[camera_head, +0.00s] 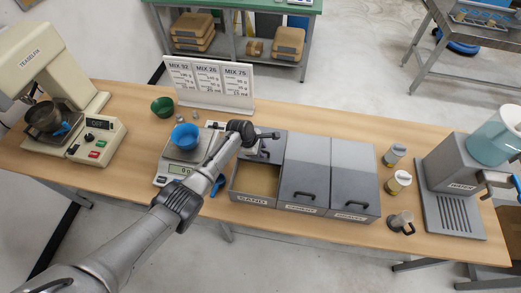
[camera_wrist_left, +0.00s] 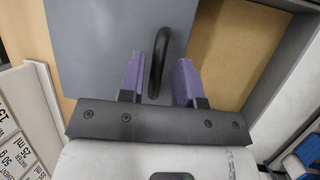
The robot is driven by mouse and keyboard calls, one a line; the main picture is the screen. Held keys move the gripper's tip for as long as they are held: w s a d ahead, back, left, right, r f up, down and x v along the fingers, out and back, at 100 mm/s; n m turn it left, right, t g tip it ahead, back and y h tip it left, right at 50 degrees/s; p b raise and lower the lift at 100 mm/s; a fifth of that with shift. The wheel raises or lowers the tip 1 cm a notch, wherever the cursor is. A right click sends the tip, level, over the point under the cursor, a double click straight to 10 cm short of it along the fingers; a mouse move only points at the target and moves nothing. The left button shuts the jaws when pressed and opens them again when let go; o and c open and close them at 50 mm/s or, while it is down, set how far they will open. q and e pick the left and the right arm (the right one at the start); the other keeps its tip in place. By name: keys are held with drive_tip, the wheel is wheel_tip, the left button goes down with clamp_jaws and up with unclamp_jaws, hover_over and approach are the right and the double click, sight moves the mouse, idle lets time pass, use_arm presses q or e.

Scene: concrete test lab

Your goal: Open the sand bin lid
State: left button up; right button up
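The sand bin (camera_head: 236,190) is the leftmost of three grey bins on the table. Its grey lid (camera_head: 271,148) is slid back toward the far side, so the sand (camera_head: 257,181) shows in the front part. In the left wrist view the lid (camera_wrist_left: 95,45) lies beside the bare sand (camera_wrist_left: 228,45). My left gripper (camera_head: 263,142) is over the lid. In the wrist view its purple fingers (camera_wrist_left: 159,80) stand apart on either side of the black lid handle (camera_wrist_left: 159,62), with gaps showing. My right gripper is not in view.
Two other bins (camera_head: 303,186) (camera_head: 352,190) have closed lids. A scale (camera_head: 172,171) with a blue bowl (camera_head: 185,136) stands left of the sand bin. A mix sign (camera_head: 209,85) stands behind. Small containers (camera_head: 398,182) and a dispenser (camera_head: 451,180) stand at right.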

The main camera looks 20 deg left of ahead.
use_arm(q)
drive_tip(key=shift+o, duration=0.6)
drive_tip(key=shift+r, duration=0.1)
drive_tip(key=shift+r, duration=0.25)
drive_tip(key=p+v, duration=0.1)
drive_tip(key=v, duration=1.2)
drive_tip(key=shift+s, duration=0.15)
